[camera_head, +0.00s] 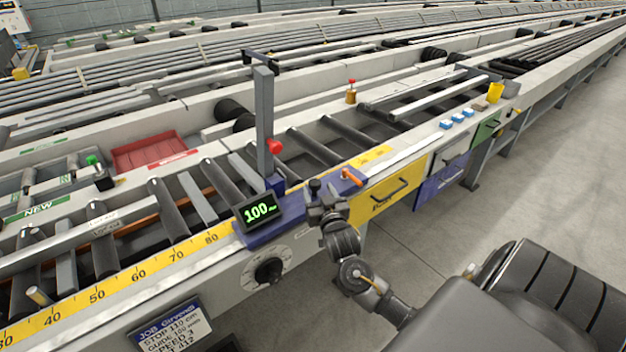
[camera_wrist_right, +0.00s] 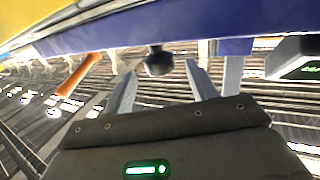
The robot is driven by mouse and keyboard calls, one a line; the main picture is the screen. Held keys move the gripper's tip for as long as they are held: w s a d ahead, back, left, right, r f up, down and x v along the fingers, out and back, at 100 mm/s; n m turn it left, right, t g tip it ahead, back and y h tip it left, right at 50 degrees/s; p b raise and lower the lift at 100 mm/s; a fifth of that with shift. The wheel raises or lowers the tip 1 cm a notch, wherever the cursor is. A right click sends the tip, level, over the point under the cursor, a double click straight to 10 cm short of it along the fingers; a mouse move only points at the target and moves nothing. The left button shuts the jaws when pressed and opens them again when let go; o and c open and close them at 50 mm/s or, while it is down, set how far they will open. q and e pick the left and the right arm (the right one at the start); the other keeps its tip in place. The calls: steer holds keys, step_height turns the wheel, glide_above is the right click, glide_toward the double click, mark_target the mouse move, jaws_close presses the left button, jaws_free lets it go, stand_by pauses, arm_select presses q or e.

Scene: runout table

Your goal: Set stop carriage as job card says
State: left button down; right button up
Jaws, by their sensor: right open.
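The blue stop carriage (camera_head: 288,213) sits on the yellow scale rail (camera_head: 140,272), just past the 80 mark, with a grey upright post (camera_head: 264,120). Its display (camera_head: 260,210) reads 100 in green. An orange lever (camera_head: 353,177) is on its right end. The job card (camera_head: 170,328) reads STOP 110 cm; its lower lines are partly cut off. My right gripper (camera_head: 322,198) is at the carriage front, open and empty. In the right wrist view, a black knob (camera_wrist_right: 158,62) appears between its fingertips (camera_wrist_right: 160,80); contact cannot be told. My left gripper is out of view.
A black dial (camera_head: 268,271) is on the front panel below the carriage. A yellow drawer (camera_head: 388,200) with a handle is to the right. Rollers (camera_head: 170,208) lie behind the rail, with a red tray (camera_head: 150,153) farther back. Open floor is at right.

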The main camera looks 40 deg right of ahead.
mark_target(313, 180)
steer(key=x, duration=0.4)
steer(key=shift+w+d, duration=0.1)
steer(key=shift+w, duration=0.2)
steer(key=shift+x, duration=0.75)
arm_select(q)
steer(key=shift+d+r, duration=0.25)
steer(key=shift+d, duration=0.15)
arm_select(e)
steer(key=shift+c, duration=1.1)
jaws_close()
steer(key=d, duration=1)
steer(key=shift+s, duration=0.1)
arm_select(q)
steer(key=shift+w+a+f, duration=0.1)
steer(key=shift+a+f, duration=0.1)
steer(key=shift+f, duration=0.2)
